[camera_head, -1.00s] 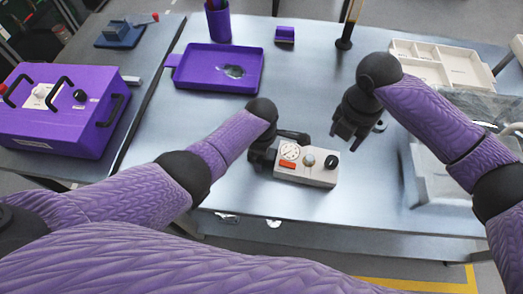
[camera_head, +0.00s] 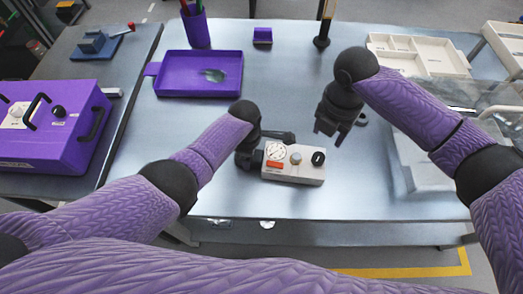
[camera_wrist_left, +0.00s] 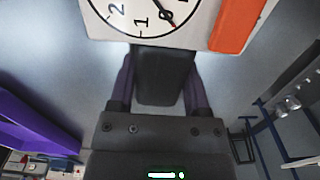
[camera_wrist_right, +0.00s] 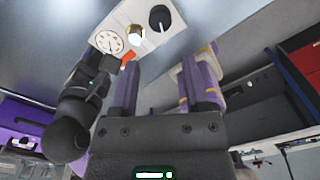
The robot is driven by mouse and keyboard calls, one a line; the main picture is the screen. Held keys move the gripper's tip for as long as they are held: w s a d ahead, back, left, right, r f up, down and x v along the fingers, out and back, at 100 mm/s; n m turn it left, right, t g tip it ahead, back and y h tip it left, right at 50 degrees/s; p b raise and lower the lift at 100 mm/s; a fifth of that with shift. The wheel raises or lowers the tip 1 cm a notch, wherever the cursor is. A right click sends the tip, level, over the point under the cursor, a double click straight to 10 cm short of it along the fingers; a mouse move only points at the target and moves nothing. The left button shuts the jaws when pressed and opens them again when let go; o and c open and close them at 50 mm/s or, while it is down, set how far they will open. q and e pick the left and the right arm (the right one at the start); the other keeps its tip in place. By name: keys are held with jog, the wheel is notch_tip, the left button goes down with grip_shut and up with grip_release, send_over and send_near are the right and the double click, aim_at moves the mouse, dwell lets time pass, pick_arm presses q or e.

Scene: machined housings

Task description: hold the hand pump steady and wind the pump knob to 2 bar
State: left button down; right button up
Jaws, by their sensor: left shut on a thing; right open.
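The hand pump (camera_head: 293,177) is a pale box lying on the bench, with a round gauge (camera_head: 276,151), an orange label (camera_head: 275,165), a metal knob (camera_head: 295,158) and a black knob (camera_head: 318,158). My left gripper (camera_head: 252,156) is shut on the pump's dark handle (camera_wrist_left: 163,85) at its left end. In the left wrist view, the gauge needle points near 0. My right gripper (camera_head: 328,136) is open and empty, above and behind the pump's right end, apart from it. The right wrist view shows the metal knob (camera_wrist_right: 135,33) and black knob (camera_wrist_right: 160,17) ahead of the open fingers.
A purple tray (camera_head: 170,88) lies at the back left, with a purple pen cup (camera_head: 196,29) behind it. A pale divided tray (camera_head: 420,58) and a clear bin are at the right. A purple case (camera_head: 60,140) stands on the left bench. Bench around the pump is mostly clear.

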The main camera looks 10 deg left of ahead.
jog(key=o, duration=0.3)
jog(key=m+t+y, duration=0.2)
jog(key=m+y, duration=0.2)
jog(key=m, duration=1.2)
send_near(319, 157)
jog(key=shift+m, duration=0.3)
jog(key=x, duration=0.9)
jog(key=shift+f, duration=0.1)
jog(key=shift+w, duration=0.1)
grip_shut()
